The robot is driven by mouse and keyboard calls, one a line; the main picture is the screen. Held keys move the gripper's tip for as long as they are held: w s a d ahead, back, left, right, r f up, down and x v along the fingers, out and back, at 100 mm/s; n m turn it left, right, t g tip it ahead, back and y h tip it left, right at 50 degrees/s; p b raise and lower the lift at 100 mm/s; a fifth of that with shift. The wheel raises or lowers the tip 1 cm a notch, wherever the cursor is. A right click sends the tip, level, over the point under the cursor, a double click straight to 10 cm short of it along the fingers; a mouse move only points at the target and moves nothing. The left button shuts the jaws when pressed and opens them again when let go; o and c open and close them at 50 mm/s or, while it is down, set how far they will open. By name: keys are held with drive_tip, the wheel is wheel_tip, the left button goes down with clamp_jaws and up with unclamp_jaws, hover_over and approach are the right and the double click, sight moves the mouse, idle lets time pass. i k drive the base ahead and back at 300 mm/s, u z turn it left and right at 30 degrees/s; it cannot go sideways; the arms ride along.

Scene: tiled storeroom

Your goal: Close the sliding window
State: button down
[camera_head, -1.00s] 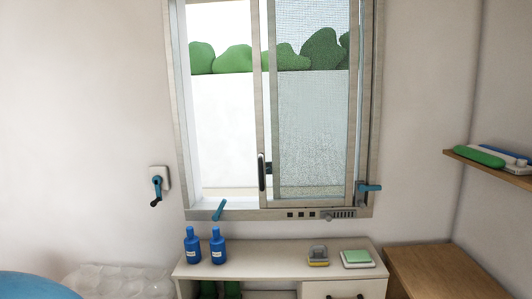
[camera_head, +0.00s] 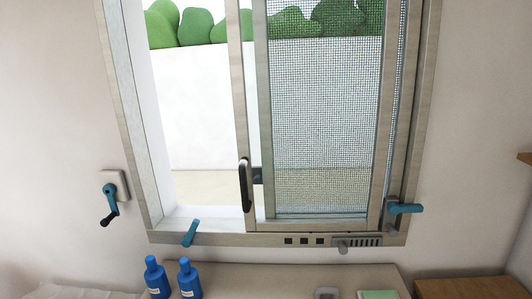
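The sliding window's frame (camera_head: 128,115) is set in the wall ahead. Its sliding sash (camera_head: 238,95) stands at the right, over a mesh screen (camera_head: 325,120), and the left part of the opening is clear to the outside. A black upright handle (camera_head: 245,186) is on the sash's left stile. A teal lever (camera_head: 190,232) sits on the bottom sill at the left, and another teal lever (camera_head: 405,208) is at the lower right of the frame. My gripper is not in view.
A teal and black crank (camera_head: 112,197) is mounted on the wall left of the window. Below, a cabinet top (camera_head: 240,275) holds two blue bottles (camera_head: 171,278) and a green-topped item (camera_head: 378,295). A wooden surface (camera_head: 470,288) is at the lower right.

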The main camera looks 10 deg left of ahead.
sight(391, 11)
drive_tip(key=u, duration=0.05)
drive_tip(key=i, duration=0.95)
drive_tip(key=z, duration=1.45)
